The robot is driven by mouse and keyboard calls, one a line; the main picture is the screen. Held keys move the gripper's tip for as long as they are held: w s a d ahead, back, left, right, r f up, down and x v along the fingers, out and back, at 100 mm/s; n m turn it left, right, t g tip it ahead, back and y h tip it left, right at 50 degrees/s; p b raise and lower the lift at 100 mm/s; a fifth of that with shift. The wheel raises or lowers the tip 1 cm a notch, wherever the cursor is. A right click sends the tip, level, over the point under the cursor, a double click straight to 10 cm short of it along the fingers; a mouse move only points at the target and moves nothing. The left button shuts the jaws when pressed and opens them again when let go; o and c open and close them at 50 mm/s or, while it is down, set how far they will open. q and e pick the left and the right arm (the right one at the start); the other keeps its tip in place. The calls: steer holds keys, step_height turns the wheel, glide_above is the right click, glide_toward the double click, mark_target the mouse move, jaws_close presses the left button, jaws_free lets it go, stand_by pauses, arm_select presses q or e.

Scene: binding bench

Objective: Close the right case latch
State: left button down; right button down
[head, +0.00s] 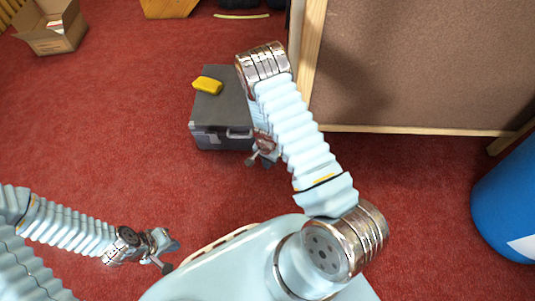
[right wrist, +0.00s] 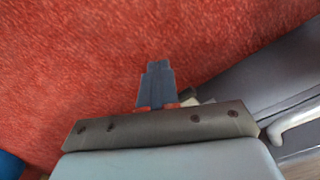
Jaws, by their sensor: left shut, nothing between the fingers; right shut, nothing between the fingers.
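The grey case (head: 222,108) stands on the red floor with a yellow object (head: 207,86) on its lid. Its handle (head: 238,134) is on the front face. The right latch is hidden behind my right arm in the head view. My right gripper (head: 259,161) is shut and empty at the case's front right corner. In the right wrist view its shut fingers (right wrist: 156,85) are beside the case (right wrist: 265,75), with a small pale piece just beyond; I cannot tell whether they touch. My left gripper (head: 170,257) is shut and empty, far from the case.
A brown wood-framed panel (head: 420,70) stands close to the right of the case. A blue drum (head: 510,200) is at the far right. An open cardboard box (head: 52,40) is at the back left. The red floor left of the case is clear.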

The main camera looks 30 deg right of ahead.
steer(key=shift+w+d+r+p, duration=0.5)
steer(key=shift+w+r, duration=0.2)
steer(key=shift+r, duration=0.1)
steer(key=s+a+r+p, duration=0.2)
steer(key=s+r+p, duration=0.1)
steer(key=r+p, duration=0.3)
step_height(320, 180, up, 2)
steer(key=shift+s+a, duration=0.15)
steer(key=shift+s, duration=0.1)
stand_by(0.6)
